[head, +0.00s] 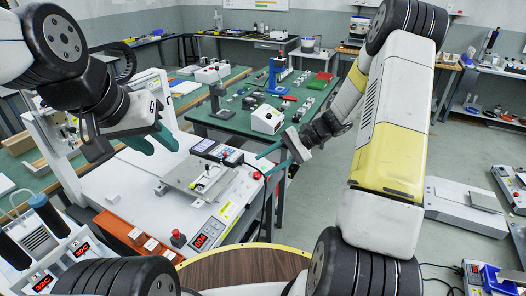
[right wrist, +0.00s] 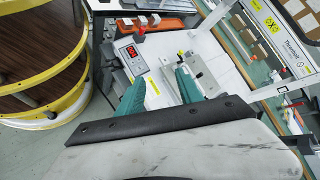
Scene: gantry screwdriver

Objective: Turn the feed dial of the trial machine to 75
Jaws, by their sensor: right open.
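The white gantry machine (head: 120,190) stands at the left in the head view, with a metal fixture plate (head: 200,179) on its bed. Its front-right corner has a small control panel (head: 207,234) with a lit red display, also seen in the right wrist view (right wrist: 132,57). The dial is too small to make out clearly, and so is its setting. My right gripper (head: 263,164) is open and empty, right of the fixture and above the machine's right edge. My left gripper (head: 165,151) is open and empty above the back of the bed.
A red button (head: 178,239) stands left of the panel, beside an orange tray (head: 135,236). Two units with red displays (head: 40,250) stand at the front left. A handheld device (head: 217,152) lies behind the fixture.

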